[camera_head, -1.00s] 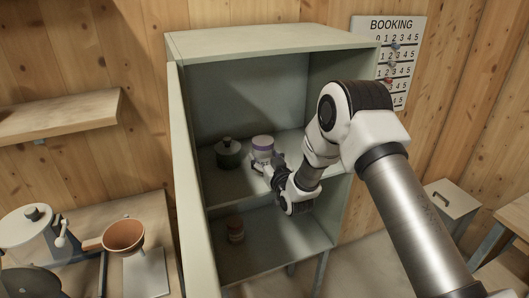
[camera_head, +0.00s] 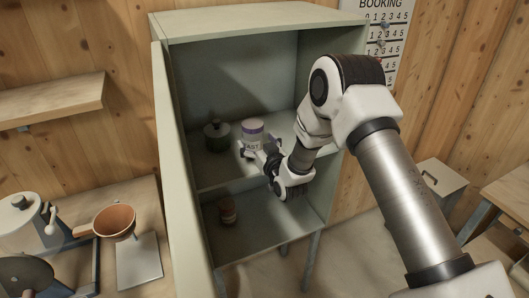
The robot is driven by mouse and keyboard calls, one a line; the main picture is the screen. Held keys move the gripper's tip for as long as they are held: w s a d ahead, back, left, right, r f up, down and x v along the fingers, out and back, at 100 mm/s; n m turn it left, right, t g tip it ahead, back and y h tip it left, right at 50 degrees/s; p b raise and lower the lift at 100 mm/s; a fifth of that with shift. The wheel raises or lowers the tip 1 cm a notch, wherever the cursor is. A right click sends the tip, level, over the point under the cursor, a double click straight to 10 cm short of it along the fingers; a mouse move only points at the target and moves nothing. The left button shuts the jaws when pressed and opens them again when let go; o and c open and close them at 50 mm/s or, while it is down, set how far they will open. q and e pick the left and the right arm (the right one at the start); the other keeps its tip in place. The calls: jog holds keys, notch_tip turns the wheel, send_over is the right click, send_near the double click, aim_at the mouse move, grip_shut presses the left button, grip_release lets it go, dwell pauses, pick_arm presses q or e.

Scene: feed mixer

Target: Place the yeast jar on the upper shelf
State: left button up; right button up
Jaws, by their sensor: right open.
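The yeast jar (camera_head: 252,133), white with purple bands and a partly readable label, stands upright on the upper shelf (camera_head: 217,172) of the grey-green cabinet. My right gripper (camera_head: 258,147) is open at the jar's front, its fingers spread low by the jar. I cannot tell whether the fingers touch it. My right arm reaches in from the right and hides part of the shelf. My left gripper is out of view.
A dark green lidded pot (camera_head: 217,137) stands left of the jar. A small brown jar (camera_head: 228,211) is on the lower shelf. The cabinet's open door (camera_head: 181,170) borders the left side. A workbench holds a brown funnel-like bowl (camera_head: 115,221).

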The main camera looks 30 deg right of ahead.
jog(key=s+b, duration=0.3)
jog(key=s, duration=0.7)
jog(key=s+a+f+g+y, duration=0.15)
jog(key=s+f+g, duration=0.35)
jog(key=f, duration=0.5)
jog(key=s+a+f+g, duration=0.3)
jog(key=s+f, duration=0.3)
jog(key=f, duration=0.4)
jog(key=s+a+f+g, duration=0.1)
jog(key=s+f+g, duration=0.4)
jog(key=s, duration=0.7)
jog(key=s+a+f+g, duration=0.1)
jog(key=s+f+g, duration=0.4)
jog(key=s, duration=0.7)
jog(key=shift+s+a+f, duration=0.25)
jog(key=shift+a+f, duration=0.1)
jog(key=shift+f, duration=0.35)
jog(key=shift+h, duration=0.25)
